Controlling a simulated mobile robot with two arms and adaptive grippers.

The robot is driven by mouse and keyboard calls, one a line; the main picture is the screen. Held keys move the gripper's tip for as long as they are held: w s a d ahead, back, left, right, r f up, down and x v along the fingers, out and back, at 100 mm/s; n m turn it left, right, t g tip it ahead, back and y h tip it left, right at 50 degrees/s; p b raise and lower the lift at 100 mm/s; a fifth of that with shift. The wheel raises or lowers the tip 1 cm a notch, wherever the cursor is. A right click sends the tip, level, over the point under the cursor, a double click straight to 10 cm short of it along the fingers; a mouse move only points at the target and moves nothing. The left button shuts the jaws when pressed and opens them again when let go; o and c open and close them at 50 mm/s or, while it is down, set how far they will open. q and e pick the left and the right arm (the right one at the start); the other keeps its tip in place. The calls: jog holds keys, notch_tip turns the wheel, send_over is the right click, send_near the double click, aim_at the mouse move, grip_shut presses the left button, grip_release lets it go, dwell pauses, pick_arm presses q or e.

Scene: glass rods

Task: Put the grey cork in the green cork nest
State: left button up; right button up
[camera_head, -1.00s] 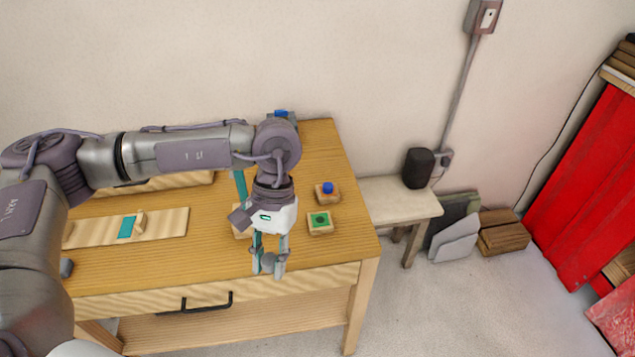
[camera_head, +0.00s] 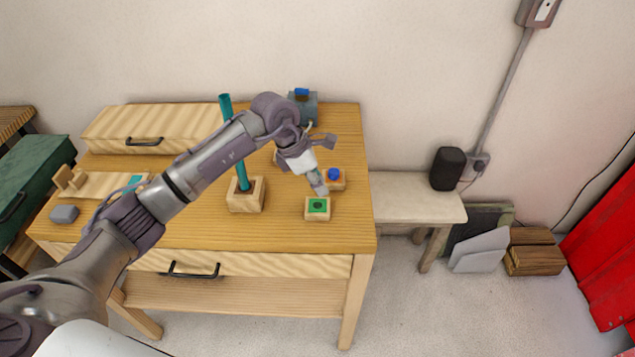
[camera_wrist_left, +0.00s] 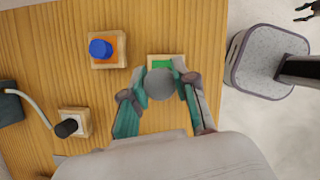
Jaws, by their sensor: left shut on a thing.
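My left gripper (camera_head: 319,187) points down above the table's right part, close to the green cork nest. It is shut on the grey cork (camera_wrist_left: 160,84), which shows between its fingertips in the left wrist view. The green cork nest (camera_head: 317,208) is a small wooden block with a green top and a dark middle, near the table's front right. In the left wrist view the cork and fingers hide much of this nest (camera_wrist_left: 178,63). The cork appears above the nest's near edge there; I cannot tell whether they touch.
A blue cork (camera_head: 334,174) sits in a nest with an orange top just behind the green one. A tall teal rod (camera_head: 241,150) stands in a wooden block to the left. A nest with a black cork (camera_wrist_left: 68,128) shows in the left wrist view.

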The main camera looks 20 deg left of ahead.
aim_at(322, 206)
pick_arm(q)
jog(key=shift+f, duration=0.4)
jog(key=shift+f+b, duration=0.35)
jog(key=shift+b, duration=0.1)
jog(key=shift+f+b, duration=1.15)
jog(key=shift+f, duration=0.95)
pick_arm(e)
jog(key=f, duration=0.2)
jog(key=d+f, duration=0.1)
jog(key=shift+w+f, duration=0.1)
jog(key=shift+w, duration=0.3)
jog(key=shift+a, duration=0.3)
pick_arm(q)
jog(key=shift+f, duration=0.1)
pick_arm(e)
jog(key=shift+f, duration=0.25)
pick_arm(q)
jog(key=shift+s, duration=0.1)
pick_arm(e)
jog(key=shift+d, duration=0.25)
pick_arm(q)
jog(key=shift+b, duration=0.35)
pick_arm(e)
jog(key=shift+f, duration=0.15)
pick_arm(q)
jog(key=shift+r, duration=0.2)
